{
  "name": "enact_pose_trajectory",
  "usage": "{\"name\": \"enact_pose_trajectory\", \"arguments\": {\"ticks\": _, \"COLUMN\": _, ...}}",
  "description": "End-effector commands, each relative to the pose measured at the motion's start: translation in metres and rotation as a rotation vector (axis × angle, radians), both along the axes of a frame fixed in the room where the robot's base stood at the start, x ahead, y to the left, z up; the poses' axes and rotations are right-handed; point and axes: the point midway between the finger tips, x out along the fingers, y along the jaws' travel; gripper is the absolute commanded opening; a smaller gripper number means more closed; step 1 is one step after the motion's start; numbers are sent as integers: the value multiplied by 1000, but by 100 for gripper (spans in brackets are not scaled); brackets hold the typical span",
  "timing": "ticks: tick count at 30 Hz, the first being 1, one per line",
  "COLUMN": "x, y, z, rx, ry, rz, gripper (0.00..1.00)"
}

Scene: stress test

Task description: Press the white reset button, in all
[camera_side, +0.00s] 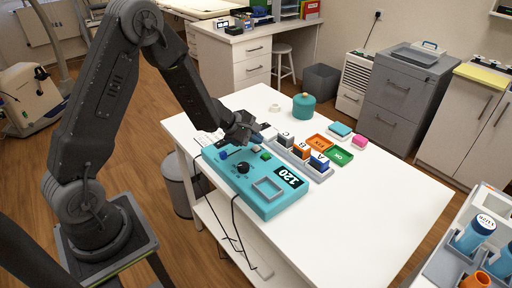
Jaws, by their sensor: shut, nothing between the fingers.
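A teal control box (240,185) lies on the white table. Its top carries a dark knob (242,168), a blue control (223,155), a green control (266,155), a grey square frame (268,187) and a display (289,177) reading 120. I cannot make out a white button on it; the far part of the panel is partly hidden by my gripper. My gripper (240,138) is shut and empty, over the far edge of the box. I cannot tell whether it touches the panel.
Right of the box, a grey rack holds blocks marked A, B and C (285,140). Beyond are an orange tray (320,142), a green tray (339,156), a teal pot (303,106) and teal and pink blocks. Dark cables hang off the front edge. The table's right side (390,200) is clear.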

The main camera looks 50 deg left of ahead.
Motion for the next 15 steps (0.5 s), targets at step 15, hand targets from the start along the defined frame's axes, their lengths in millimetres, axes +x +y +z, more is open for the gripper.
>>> {"name": "enact_pose_trajectory", "arguments": {"ticks": 15, "x": 0, "y": 0, "z": 14, "rx": -1, "ry": -3, "rz": -1, "gripper": 0}}
